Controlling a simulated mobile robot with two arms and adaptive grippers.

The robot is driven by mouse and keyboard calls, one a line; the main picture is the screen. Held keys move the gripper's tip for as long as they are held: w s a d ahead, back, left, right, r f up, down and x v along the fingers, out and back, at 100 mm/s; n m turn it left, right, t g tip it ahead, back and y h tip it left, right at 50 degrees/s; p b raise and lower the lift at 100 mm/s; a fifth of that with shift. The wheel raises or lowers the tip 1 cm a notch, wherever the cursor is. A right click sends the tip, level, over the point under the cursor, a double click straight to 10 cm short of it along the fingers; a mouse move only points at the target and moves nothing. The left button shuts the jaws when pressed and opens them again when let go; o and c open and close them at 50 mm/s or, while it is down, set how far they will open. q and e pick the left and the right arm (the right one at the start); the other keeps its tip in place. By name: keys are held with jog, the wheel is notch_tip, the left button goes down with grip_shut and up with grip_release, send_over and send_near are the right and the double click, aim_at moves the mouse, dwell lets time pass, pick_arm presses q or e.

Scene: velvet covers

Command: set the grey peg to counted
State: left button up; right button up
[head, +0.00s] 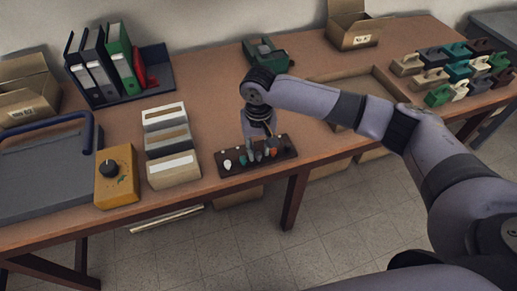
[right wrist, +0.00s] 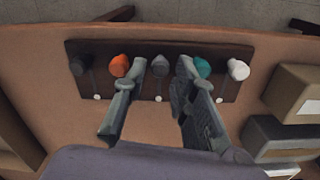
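The dark peg board (head: 236,170) lies at the table's front edge and also shows in the right wrist view (right wrist: 140,48). It bears a row of pegs in slots. In the right wrist view the grey peg (right wrist: 160,66) stands mid-row, between the orange peg (right wrist: 119,66) and the teal peg (right wrist: 203,67). A darker grey peg (right wrist: 76,67) is at the left end, a white peg (right wrist: 238,69) at the right end. My right gripper (right wrist: 156,80) is open, its fingers on either side of the grey peg, with gaps visible. In the head view it points down over the board (head: 260,148). My left gripper is not in view.
Left of the board stand card boxes (head: 172,170) and a yellow box with a black knob (head: 116,175). Behind are a binder rack (head: 160,80) and a green device (head: 265,52). Several handled blocks (head: 440,95) stand at the right. Bare table lies behind the board.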

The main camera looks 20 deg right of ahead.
jog(key=shift+f, duration=0.6)
grip_shut()
dwell(0.3)
